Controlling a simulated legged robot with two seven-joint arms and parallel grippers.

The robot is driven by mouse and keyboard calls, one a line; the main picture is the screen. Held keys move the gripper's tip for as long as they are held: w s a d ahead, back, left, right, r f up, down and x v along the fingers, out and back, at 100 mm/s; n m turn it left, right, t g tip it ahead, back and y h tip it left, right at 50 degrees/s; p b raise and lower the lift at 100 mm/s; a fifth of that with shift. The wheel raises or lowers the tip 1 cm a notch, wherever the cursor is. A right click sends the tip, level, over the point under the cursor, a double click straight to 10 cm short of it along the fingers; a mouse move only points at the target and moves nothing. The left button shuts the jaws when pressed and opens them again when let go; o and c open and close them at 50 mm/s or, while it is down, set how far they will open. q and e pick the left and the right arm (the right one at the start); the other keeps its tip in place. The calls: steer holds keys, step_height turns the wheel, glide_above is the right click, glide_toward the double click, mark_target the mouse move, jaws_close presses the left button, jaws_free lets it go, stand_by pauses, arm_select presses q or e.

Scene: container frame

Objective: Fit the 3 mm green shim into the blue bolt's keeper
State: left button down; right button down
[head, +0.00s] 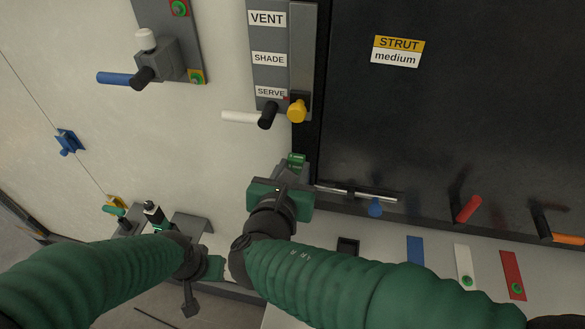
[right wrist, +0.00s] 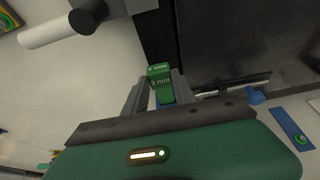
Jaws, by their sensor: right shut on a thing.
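My right gripper (head: 292,172) is in the middle of the head view, at the lower left edge of the dark panel. It is shut on the green shim (head: 297,159). In the right wrist view the shim (right wrist: 159,72) stands between the two grey fingers, with "mm" lettering on its faces; a blue patch shows just below it. A blue-handled bolt (head: 115,78) sits on a grey plate at the upper left, away from the gripper. I cannot tell which part is its keeper.
A yellow knob (head: 297,111) and a white lever (head: 240,117) sit above the right gripper, below the VENT, SHADE and SERVE labels. A metal bar (head: 355,194) and a blue knob (head: 375,208) are at its right. Blue, white and red strips lie on the pale ledge (head: 385,250).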

steer(key=shift+f+b, duration=1.95)
steer(key=shift+f, duration=0.15)
steer(key=shift+f+b, duration=0.6)
steer(key=shift+b, duration=0.1)
steer(key=shift+r+p, duration=2.1)
steer(key=shift+r, duration=0.25)
steer(key=shift+f+b, duration=1.2)
steer(key=shift+b, duration=0.2)
